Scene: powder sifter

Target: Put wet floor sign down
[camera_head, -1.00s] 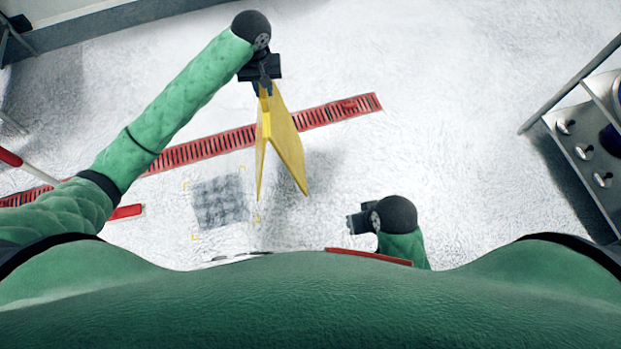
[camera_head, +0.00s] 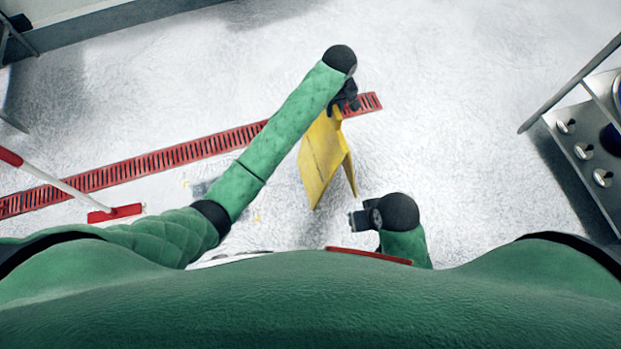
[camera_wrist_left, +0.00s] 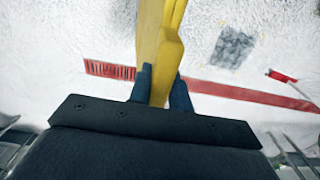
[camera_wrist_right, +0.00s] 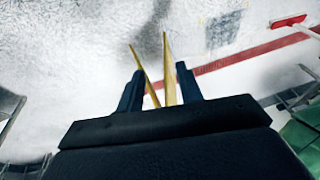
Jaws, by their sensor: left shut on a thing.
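The yellow wet floor sign (camera_head: 323,160) hangs below my left gripper (camera_head: 342,104), its two panels spread apart at the bottom. In the left wrist view my left fingers are shut on the top of the sign (camera_wrist_left: 158,45). I cannot tell whether its lower edges touch the floor. My right gripper (camera_head: 359,220) is low, near my body and just right of the sign's lower end. In the right wrist view its fingers are apart and empty, with the sign (camera_wrist_right: 168,70) showing beyond them. A grey patch on the floor (camera_wrist_left: 232,47) is mostly hidden by my left arm in the head view.
A red floor drain (camera_head: 160,160) runs diagonally across the white floor. A red-and-white long-handled tool (camera_head: 70,188) lies at the left. A metal unit with knobs (camera_head: 585,150) stands at the right. Floor between the sign and that unit is clear.

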